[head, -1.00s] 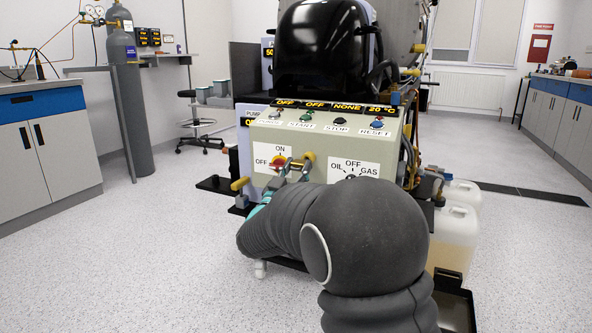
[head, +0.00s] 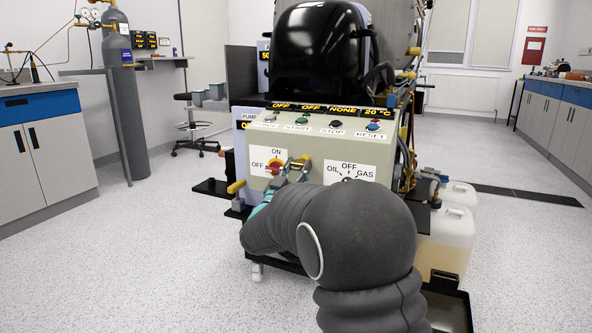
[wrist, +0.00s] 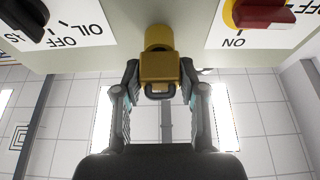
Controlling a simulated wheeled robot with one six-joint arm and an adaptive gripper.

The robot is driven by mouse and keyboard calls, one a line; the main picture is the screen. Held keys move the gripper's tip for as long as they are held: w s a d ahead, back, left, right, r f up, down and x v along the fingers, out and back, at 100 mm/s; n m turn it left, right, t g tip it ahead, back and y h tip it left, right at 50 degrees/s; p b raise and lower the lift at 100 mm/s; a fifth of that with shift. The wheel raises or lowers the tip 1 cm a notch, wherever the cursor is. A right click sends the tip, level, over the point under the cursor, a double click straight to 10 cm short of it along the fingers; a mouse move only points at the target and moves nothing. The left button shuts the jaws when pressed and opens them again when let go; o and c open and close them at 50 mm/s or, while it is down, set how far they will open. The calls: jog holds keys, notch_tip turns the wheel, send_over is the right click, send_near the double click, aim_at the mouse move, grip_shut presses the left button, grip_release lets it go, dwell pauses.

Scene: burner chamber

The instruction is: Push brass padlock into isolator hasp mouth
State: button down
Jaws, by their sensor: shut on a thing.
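The brass padlock (wrist: 159,72) is a yellow block between my gripper's two fingers (wrist: 159,90) in the wrist view, with a dark loop at its lower end. My gripper is shut on it. A yellow round part (wrist: 158,37) lies between the block and the panel; I cannot tell whether it is part of the hasp. The isolator's red handle (wrist: 262,14) is beside it, at the upper right. In the head view the isolator (head: 274,166) is left of my gripper (head: 293,167), close to the panel face. The hasp mouth cannot be made out.
The control panel (head: 318,145) carries a selector labelled OIL, OFF and GAS (head: 348,181) right of my gripper. A yellow-ended part (head: 236,186) sticks out at the panel's left. Plastic canisters (head: 447,240) stand at the right.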

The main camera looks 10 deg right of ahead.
jog(key=c, duration=0.6)
grip_release()
